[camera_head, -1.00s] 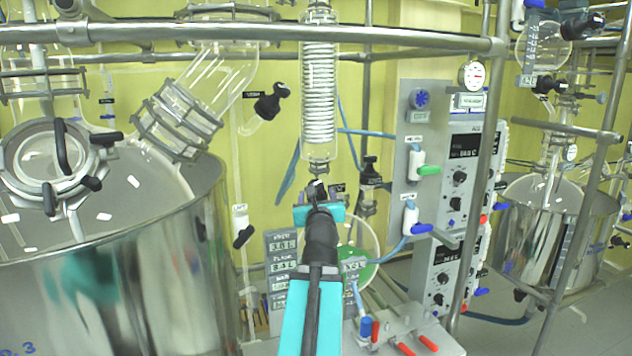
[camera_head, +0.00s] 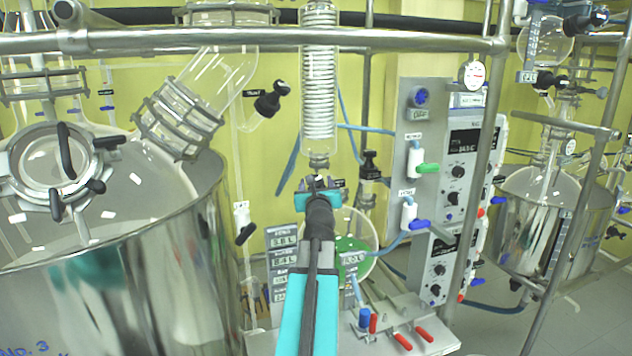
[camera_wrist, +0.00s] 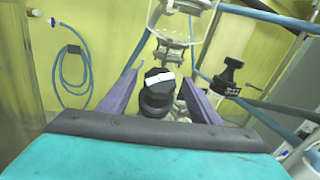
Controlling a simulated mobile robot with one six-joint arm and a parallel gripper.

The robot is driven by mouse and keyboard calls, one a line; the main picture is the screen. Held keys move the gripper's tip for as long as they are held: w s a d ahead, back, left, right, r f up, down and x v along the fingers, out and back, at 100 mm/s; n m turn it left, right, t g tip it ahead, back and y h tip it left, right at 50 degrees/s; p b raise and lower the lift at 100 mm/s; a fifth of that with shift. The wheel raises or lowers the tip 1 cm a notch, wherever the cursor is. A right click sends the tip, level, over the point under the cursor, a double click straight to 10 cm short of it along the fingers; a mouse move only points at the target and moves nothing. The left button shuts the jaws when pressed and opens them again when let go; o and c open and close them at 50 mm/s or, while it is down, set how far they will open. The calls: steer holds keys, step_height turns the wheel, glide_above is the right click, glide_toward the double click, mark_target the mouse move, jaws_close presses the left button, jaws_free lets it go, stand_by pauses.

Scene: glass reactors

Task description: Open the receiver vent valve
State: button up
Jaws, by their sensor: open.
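In the wrist view, a black valve knob (camera_wrist: 158,92) with a white mark on its top stands between the open fingers of my gripper (camera_wrist: 159,80). I see a gap on each side, and whether anything touches is unclear. In the head view my gripper (camera_head: 320,183) is just below the glass coil condenser and hides most of this knob. The round glass receiver (camera_head: 362,222) is behind and below my gripper, partly covered by it. A second black valve (camera_wrist: 230,75) stands to the right in the wrist view; it shows in the head view (camera_head: 370,166) too. Valve labels are unreadable.
The coil condenser (camera_head: 319,90) hangs directly above my gripper. A steel rail (camera_head: 400,38) crosses the top. A large steel vessel (camera_head: 150,270) fills the left. A control panel (camera_head: 462,160) and blue hoses are on the right. Red-handled valves (camera_head: 402,341) lie low in front.

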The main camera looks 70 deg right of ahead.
steer(key=shift+x, duration=0.75)
steer(key=c, duration=1.1)
steer(key=shift+o, duration=0.2)
steer(key=shift+f+n+t+b, duration=0.15)
steer(key=shift+n+t+b, duration=0.25)
steer(key=shift+b, duration=0.8)
steer(key=n+t+y+b, duration=0.1)
steer(key=n+b, duration=0.1)
steer(key=b, duration=0.3)
steer(key=shift+d+t+y, duration=0.1)
steer(key=shift+t+y, duration=0.2)
steer(key=shift+t, duration=0.1)
steer(key=n+t+y+b, duration=0.1)
steer(key=n+b, duration=0.2)
steer(key=shift+t+y, duration=0.3)
steer(key=shift+y, duration=0.1)
